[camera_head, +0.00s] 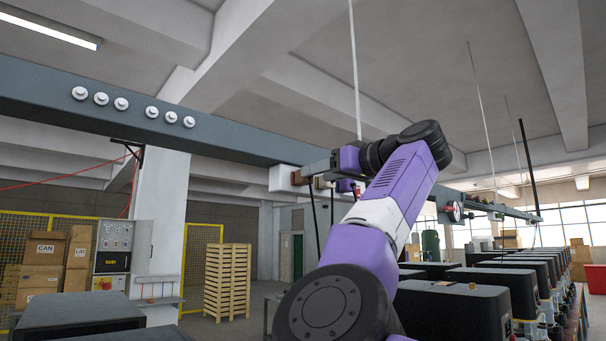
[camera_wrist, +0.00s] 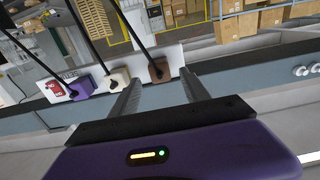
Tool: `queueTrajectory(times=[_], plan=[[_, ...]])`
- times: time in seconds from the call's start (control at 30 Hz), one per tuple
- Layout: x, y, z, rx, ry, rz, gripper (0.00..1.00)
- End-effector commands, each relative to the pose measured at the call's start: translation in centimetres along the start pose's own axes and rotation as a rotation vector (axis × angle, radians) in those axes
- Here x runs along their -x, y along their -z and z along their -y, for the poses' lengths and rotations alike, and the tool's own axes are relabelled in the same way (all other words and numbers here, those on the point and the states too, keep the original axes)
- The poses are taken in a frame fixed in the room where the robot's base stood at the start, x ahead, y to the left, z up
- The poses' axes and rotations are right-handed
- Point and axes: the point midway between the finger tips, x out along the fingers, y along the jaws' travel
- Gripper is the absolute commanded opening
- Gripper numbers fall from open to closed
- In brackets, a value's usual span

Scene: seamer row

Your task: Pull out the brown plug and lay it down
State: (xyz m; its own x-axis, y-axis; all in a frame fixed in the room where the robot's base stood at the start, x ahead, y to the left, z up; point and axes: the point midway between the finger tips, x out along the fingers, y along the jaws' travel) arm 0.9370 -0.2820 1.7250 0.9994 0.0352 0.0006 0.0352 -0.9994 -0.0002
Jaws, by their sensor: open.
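The brown plug (camera_wrist: 159,71) sits on a pale panel on the side of the grey overhead beam, with a black cord running from it. In the head view the brown plug (camera_head: 297,178) is small, beside the white end of the panel. My gripper (camera_wrist: 159,78) is open, its two grey fingers reaching toward the panel with the brown plug between their tips in the wrist view. I cannot tell whether they touch it. In the head view my gripper (camera_head: 314,169) is at the beam, partly hidden by my arm.
A cream plug (camera_wrist: 118,79) sits close by the left finger, then a purple plug (camera_wrist: 80,89) and a red part (camera_wrist: 55,89). Their black cords hang beside the brown plug's. The grey beam (camera_head: 215,142) runs along the panel. White round fittings (camera_head: 121,103) stand on it.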

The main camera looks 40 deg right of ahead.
Motion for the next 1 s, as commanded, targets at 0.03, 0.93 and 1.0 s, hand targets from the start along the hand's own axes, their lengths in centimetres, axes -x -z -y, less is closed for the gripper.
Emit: queueTrajectory(times=[0.03, 0.93, 1.0], plan=[[-0.8, 0.4, 0.1, -0.001, 0.003, 0.002, 0.55], [-5.9, 0.0, 0.0, 0.0, -0.001, 0.001, 0.55], [-5.9, 0.0, 0.0, 0.0, -0.001, 0.001, 0.55]])
